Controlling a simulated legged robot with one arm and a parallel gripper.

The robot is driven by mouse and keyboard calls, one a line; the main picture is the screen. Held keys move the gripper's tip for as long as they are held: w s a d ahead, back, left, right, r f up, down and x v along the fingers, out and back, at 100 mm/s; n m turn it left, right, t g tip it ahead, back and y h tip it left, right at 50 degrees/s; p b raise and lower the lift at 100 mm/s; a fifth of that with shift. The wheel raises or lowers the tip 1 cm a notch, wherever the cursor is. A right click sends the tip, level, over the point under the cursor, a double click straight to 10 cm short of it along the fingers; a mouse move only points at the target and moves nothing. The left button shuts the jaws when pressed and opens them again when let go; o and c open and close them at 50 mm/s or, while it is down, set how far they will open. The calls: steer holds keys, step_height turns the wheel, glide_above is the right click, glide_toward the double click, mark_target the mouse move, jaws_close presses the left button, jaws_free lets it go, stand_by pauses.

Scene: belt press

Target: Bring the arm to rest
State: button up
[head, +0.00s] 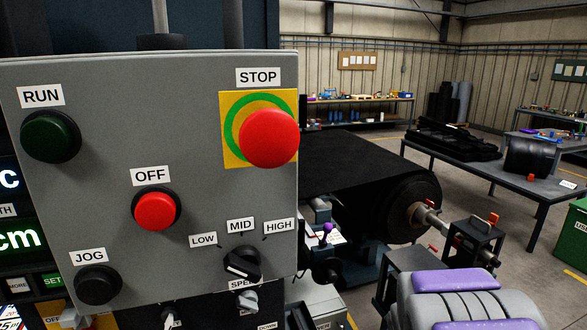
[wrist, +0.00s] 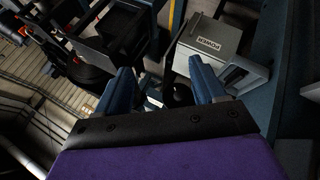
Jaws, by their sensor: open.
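My gripper (wrist: 160,70) shows in the wrist view with its two blue fingers wide apart and nothing between them. The view is tilted, and the fingers point toward dark machinery and a grey box marked POWER (wrist: 207,48). I cannot tell whether they touch anything. In the head view, a grey and purple part of my arm (head: 470,308) shows at the bottom right, in front of the belt roll. The gripper's fingers cannot be made out there.
A grey control panel (head: 190,100) fills the left of the head view, with a red STOP button (head: 268,138), red OFF button (head: 155,211) and speed knob (head: 242,264). A black belt roll (head: 405,205) lies behind my arm. Grey tables (head: 510,176) stand at right.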

steer(key=s+a+r+m+g+y, duration=0.1)
steer(key=s+a+r+m+g, duration=0.1)
steer(key=s, duration=1)
steer(key=s+a+r+m+g, duration=0.3)
steer(key=s+a, duration=0.3)
steer(key=s, duration=0.6)
steer(key=s+a+r+m+g+y, duration=0.1)
steer(key=s+a+r+m+g, duration=0.1)
steer(key=s, duration=1)
steer(key=shift+s+a+r+g+y, duration=0.3)
steer(key=shift+a+r+g, duration=0.15)
steer(key=shift+a+g, duration=0.75)
